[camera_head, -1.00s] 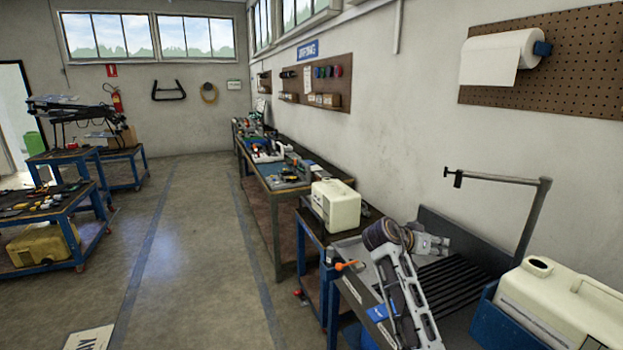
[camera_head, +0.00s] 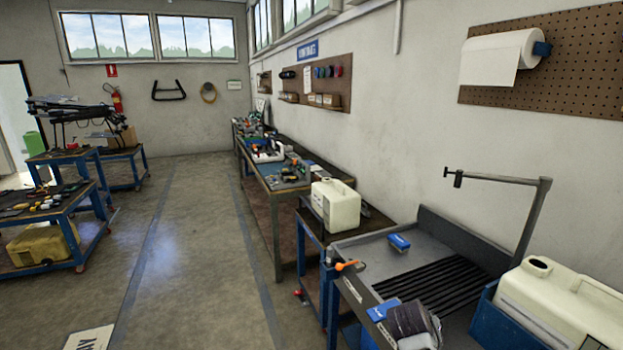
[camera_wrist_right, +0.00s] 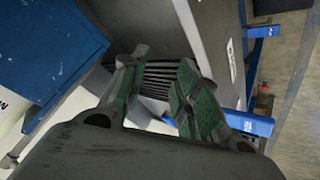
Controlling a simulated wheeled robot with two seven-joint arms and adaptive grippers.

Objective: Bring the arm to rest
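My right gripper (camera_wrist_right: 158,85) shows in the right wrist view with its two green-padded fingers apart. Nothing is held between them; dark slats show in the gap. The gripper itself is not visible there. My left gripper is in neither view.
A large cream jug (camera_head: 560,308) in a blue holder (camera_head: 490,322) stands at the right. A smaller cream jug (camera_head: 336,206), a blue block (camera_head: 399,242) and an orange-handled part (camera_head: 348,265) are near the bench. A grey bent post (camera_head: 533,215) rises behind. The floor aisle is clear.

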